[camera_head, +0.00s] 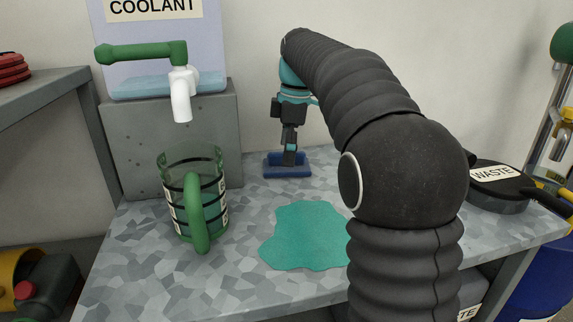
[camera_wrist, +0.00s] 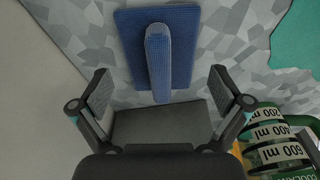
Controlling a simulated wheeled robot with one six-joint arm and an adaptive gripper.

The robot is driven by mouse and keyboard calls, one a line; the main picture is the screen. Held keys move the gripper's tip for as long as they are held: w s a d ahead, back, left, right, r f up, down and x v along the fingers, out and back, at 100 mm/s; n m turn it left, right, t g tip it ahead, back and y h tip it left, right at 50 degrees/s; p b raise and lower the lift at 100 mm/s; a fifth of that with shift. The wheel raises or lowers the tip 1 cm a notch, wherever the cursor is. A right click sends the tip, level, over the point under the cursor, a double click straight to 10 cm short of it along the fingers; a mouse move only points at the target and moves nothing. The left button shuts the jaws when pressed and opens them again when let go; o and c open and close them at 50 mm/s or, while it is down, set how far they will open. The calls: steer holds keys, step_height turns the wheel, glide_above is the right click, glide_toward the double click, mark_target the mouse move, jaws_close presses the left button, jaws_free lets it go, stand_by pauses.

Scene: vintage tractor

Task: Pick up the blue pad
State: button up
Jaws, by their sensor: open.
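The blue pad (camera_head: 287,171) lies on the speckled grey bench near the back wall, left of my arm's upper part. In the wrist view the pad (camera_wrist: 183,50) is a blue rectangle with a raised lengthwise handle (camera_wrist: 158,60). My gripper (camera_head: 290,157) points down right over the pad. In the wrist view its fingers (camera_wrist: 160,88) are spread wide, with the near end of the handle between them in the picture. Nothing is held. I cannot tell whether the fingertips touch the pad.
A teal puddle (camera_head: 305,236) spreads on the bench in front of the pad. A green-handled measuring jug (camera_head: 196,205) stands left, below a coolant tank's white tap (camera_head: 181,95) on a grey block (camera_head: 170,140). A black-lidded waste container (camera_head: 497,187) is at the right.

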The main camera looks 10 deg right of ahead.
steer(key=shift+a+f, duration=0.1)
steer(key=shift+f, duration=0.65)
steer(key=shift+c, duration=0.3)
steer(key=c, duration=1.6)
steer(key=shift+f, duration=0.1)
steer(key=shift+c, duration=0.6)
